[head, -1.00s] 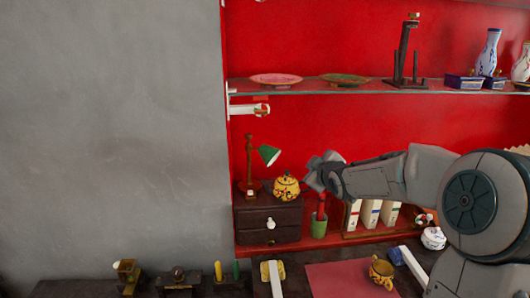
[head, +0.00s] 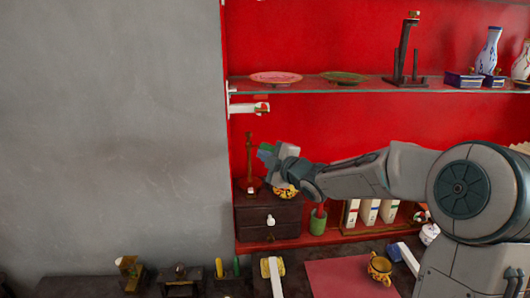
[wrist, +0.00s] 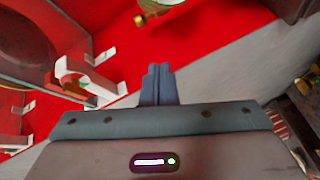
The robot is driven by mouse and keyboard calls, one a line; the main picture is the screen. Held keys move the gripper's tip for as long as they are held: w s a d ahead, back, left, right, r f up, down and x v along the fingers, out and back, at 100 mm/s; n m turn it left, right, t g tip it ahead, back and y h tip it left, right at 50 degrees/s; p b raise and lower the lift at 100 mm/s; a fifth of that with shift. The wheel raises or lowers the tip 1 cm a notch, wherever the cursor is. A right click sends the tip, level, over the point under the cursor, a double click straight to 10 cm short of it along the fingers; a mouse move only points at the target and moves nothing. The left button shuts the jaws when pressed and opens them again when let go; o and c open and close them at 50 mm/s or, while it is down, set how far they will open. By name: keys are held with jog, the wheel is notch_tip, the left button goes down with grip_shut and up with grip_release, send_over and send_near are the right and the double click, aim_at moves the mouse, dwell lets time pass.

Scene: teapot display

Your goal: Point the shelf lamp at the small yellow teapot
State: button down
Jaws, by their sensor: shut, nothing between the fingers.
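The shelf lamp's brown wooden post (head: 249,160) stands on the small dark drawer chest (head: 252,217) at the shelf's left end. A patch of its green shade (head: 266,152) shows beside my gripper (head: 284,162), which covers most of the shade. I cannot tell whether they touch or which way the shade faces. The yellow teapot (head: 287,192) sits on the chest, right of the post, largely hidden behind and below my gripper. In the wrist view my gripper's fingers (wrist: 158,85) are shut with nothing between them. I cannot make out the lamp or teapot there.
A glass shelf (head: 300,87) with plates runs above, and a white bracket (head: 249,109) sits under its left end. A green cup (head: 318,222) and several white books (head: 369,211) stand right of the chest. A grey wall (head: 120,130) fills the left.

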jog(key=w+f+p, duration=0.2)
jog(key=w, duration=0.4)
jog(key=shift+p, duration=0.3)
jog(key=shift+w+f, duration=0.1)
jog(key=shift+w, duration=0.1)
